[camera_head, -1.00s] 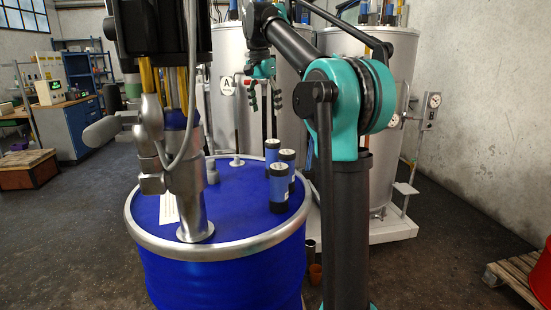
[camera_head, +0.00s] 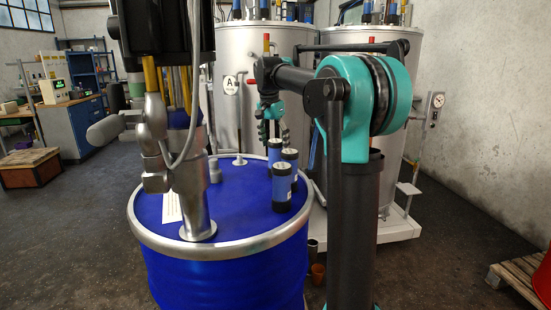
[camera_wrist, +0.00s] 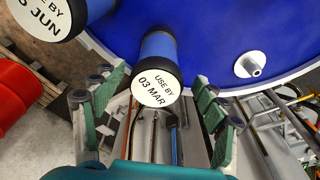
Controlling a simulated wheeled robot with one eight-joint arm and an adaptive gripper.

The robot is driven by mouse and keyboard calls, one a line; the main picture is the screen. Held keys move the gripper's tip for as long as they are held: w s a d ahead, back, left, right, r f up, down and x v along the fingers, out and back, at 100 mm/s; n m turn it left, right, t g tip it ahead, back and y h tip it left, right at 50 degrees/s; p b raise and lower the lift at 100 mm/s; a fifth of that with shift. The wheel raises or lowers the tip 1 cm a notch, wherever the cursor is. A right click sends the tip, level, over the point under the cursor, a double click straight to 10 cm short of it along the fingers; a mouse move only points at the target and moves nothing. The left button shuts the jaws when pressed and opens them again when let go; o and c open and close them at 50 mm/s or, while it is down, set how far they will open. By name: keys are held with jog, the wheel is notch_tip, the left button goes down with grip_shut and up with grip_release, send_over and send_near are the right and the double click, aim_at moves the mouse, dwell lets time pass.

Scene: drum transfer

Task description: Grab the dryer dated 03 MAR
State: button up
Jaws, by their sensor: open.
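The dryer dated 03 MAR (camera_wrist: 157,75) is a blue cylinder with black ends and a white round label reading "USE BY 03 MAR". It stands on the blue drum (camera_head: 230,207); in the head view it appears to be the farthest dryer (camera_head: 275,151). My gripper (camera_head: 274,130) is open and empty, just behind and above that dryer. In the wrist view my open fingers (camera_wrist: 160,100) spread to both sides of the dryer's labelled end, with no contact visible. A second dryer (camera_wrist: 45,14), its date partly cut off but ending in JUN, is at the upper left.
Two more dryers, a middle one (camera_head: 291,159) and a near one (camera_head: 282,187), stand close by on the drum. A metal fitting (camera_wrist: 250,65) rises from the drum top. A pump assembly (camera_head: 195,190) stands at the drum's left. Large tanks (camera_head: 237,90) stand behind.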

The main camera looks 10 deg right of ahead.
aim_at(276, 151)
jog(key=shift+w+d+f, duration=0.1)
jog(key=shift+d+f, duration=0.1)
jog(key=shift+f, duration=0.75)
jog(key=shift+w+d+f, duration=0.1)
jog(key=shift+d+f, duration=0.1)
jog(key=shift+f, duration=0.7)
jog(key=shift+c, duration=0.6)
jog(key=c, duration=1.3)
jog(key=shift+r, duration=0.15)
